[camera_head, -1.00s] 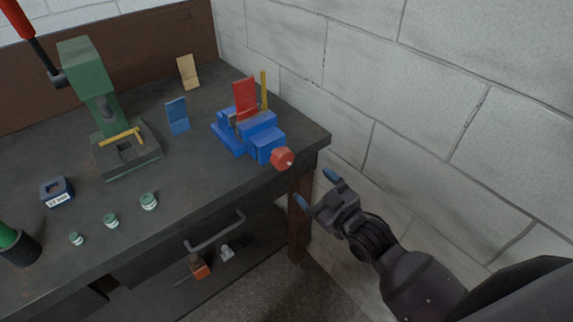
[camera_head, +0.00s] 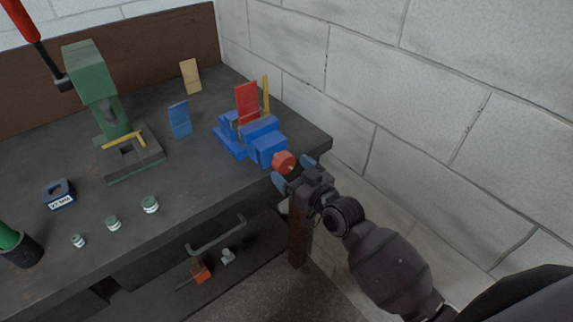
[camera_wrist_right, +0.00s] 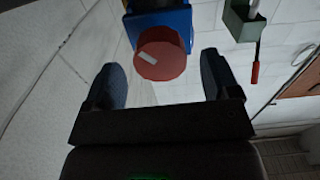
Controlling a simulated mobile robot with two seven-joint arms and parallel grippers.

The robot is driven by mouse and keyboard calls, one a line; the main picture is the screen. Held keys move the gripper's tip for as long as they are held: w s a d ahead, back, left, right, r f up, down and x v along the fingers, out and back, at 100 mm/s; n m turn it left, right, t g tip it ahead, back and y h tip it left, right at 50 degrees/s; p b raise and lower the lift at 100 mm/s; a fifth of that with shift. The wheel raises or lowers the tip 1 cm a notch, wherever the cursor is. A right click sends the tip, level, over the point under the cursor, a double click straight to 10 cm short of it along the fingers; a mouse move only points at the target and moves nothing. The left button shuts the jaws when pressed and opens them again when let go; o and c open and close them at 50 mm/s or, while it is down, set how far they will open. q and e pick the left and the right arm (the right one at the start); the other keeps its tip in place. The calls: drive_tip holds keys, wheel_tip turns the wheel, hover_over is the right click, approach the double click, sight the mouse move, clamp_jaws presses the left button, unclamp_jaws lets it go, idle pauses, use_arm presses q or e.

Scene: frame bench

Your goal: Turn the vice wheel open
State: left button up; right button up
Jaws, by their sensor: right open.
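The blue vice (camera_head: 262,140) stands at the right end of the dark bench, with a red plate (camera_head: 246,103) upright in it. Its red wheel (camera_head: 284,162) faces the bench's front right corner and also shows in the right wrist view (camera_wrist_right: 160,56). My right gripper (camera_head: 293,171) is open at the wheel, its blue-tipped fingers on either side. In the right wrist view the fingers (camera_wrist_right: 162,82) are spread wider than the wheel, with gaps on both sides; the wheel is just beyond or level with the tips. My left gripper is out of view.
A green press (camera_head: 98,85) with a red-handled lever stands at the back left. A blue plate (camera_head: 180,119), a tan plate (camera_head: 190,76) and small green-lidded jars (camera_head: 150,204) stand on the bench (camera_head: 200,185). A block wall (camera_head: 420,100) rises close on the right.

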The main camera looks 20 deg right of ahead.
drive_tip(key=shift+x, duration=1.35)
